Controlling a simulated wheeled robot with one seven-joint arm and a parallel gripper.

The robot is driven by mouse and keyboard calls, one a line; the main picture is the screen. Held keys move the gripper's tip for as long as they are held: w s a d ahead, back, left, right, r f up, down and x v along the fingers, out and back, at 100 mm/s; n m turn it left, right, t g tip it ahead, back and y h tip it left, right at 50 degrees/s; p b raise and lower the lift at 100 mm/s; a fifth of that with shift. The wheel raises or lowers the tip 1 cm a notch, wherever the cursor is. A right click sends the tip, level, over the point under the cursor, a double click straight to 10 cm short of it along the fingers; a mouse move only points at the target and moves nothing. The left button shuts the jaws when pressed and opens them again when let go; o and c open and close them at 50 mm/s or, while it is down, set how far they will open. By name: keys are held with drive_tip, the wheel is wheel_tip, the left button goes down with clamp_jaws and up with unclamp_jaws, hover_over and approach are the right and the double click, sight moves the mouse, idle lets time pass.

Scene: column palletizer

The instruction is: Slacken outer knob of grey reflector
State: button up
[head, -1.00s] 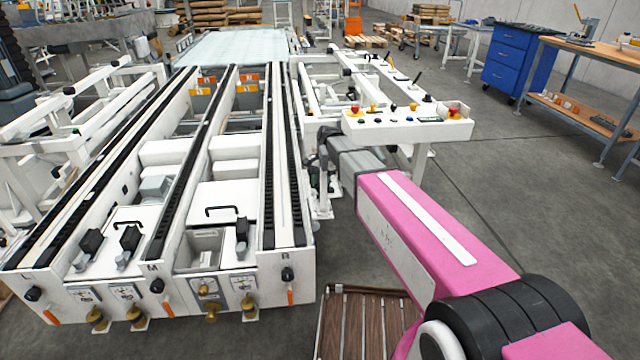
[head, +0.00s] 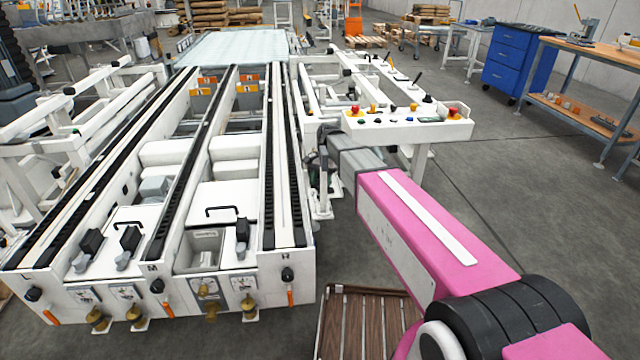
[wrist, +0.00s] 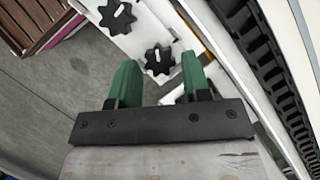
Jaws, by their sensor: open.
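In the wrist view my gripper (wrist: 160,72) has two green fingers, open and empty. A black star-shaped knob (wrist: 159,61) with a white mark lies between and just beyond the fingertips; I cannot tell whether they touch it. A second black star knob (wrist: 117,16), also with a white mark, sits farther up on the same white panel (wrist: 145,38). I cannot tell which knob is the outer one. No grey reflector can be made out. In the head view my gripper is beside the conveyor's right side, too small and partly hidden to show its fingers.
The white conveyor frame (head: 305,262) with black chain tracks stands left of my arm. A control desk (head: 440,131) with buttons stands beyond my arm. A brown slatted platform (head: 360,325) lies in front on the floor. Open grey floor (head: 540,200) extends to the right.

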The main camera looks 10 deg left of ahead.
drive_tip(key=v, duration=1)
